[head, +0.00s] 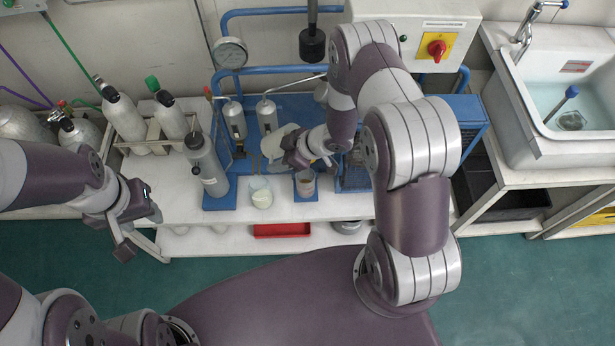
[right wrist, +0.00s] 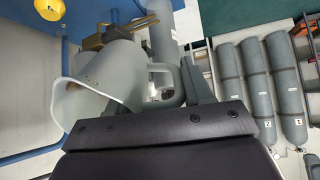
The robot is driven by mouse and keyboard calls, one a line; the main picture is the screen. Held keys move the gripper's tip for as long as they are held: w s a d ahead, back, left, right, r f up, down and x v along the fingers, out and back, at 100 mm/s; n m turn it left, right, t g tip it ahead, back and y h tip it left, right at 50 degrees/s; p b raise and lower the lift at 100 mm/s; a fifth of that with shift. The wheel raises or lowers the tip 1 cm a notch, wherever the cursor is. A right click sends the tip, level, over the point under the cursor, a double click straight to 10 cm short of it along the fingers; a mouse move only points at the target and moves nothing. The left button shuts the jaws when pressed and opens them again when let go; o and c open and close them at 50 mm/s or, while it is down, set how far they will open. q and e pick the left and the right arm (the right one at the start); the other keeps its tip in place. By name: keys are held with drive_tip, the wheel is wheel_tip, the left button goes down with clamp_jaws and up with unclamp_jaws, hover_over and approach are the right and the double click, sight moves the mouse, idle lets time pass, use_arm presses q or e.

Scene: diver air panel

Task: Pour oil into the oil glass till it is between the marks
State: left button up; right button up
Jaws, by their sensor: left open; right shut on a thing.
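My right gripper (head: 308,160) is shut on the handle of a pale jug (head: 277,143). In the right wrist view the jug (right wrist: 100,85) is tilted with its wide mouth toward the lower left; any oil in it cannot be made out. A small glass (head: 305,184) with brownish content stands on a blue pad in front of my right gripper and looks like the oil glass. Its marks are too small to read. A beaker (head: 260,193) with pale yellow content stands to its left. My left gripper (head: 133,232) is open and empty, off the bench's left front.
A grey cylinder (head: 205,165) stands left of the beaker. Bottles (head: 122,115) stand in a rack at the back left. A blue-framed panel with a gauge (head: 230,53) is behind. A red tray (head: 282,230) lies on the lower shelf. A sink (head: 575,95) is at right.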

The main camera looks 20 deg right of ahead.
use_arm(q)
drive_tip(key=shift+s+a+f+b, duration=0.35)
drive_tip(key=shift+s+a+f, duration=0.1)
drive_tip(key=shift+a, duration=0.15)
use_arm(e)
drive_tip(key=shift+w+a+r+t+y, duration=0.15)
drive_tip(key=shift+r+t+y, duration=0.2)
drive_tip(key=shift+r, duration=0.45)
drive_tip(key=shift+w+a+r+t+y, duration=0.1)
drive_tip(key=shift+r+t+y, duration=0.1)
drive_tip(key=shift+r+y, duration=0.45)
drive_tip(key=shift+w+a+r+t+y, duration=0.15)
drive_tip(key=shift+r+t+y, duration=0.1)
drive_tip(key=shift+r, duration=0.7)
